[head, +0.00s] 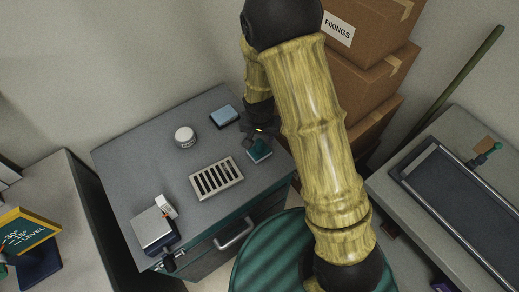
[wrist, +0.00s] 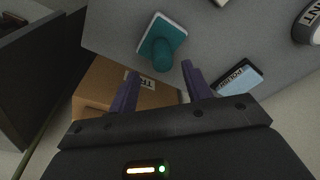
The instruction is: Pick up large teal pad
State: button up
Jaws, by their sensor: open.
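A teal pad (head: 259,151) lies at the right edge of the grey cabinet top. In the wrist view the teal pad (wrist: 155,35) is a square with a pale edge and a rounded teal knob pointing toward my gripper. My gripper (head: 263,132) hangs close beside the pad, partly hidden by my arm. In the wrist view my gripper (wrist: 160,70) has its two purple fingers apart, with nothing held between them. The knob lies just beyond the fingertips, roughly between them. I cannot tell whether any finger touches it.
A light blue block (head: 224,116), a white jar (head: 185,137) and a slotted tray (head: 238,178) share the cabinet top (head: 130,160). A small white device (head: 153,228) stands at its front left. Cardboard boxes (head: 375,87) stack behind my arm. A bench (head: 490,215) stands at right.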

aim_at(259, 142)
jog(key=shift+w+a+f+p, duration=0.1)
jog(key=shift+f+p, duration=0.1)
jog(key=shift+f, duration=0.85)
jog(key=shift+w+a+f+p, duration=0.1)
jog(key=shift+f+p, duration=0.05)
jog(key=shift+f, duration=0.85)
grip_shut()
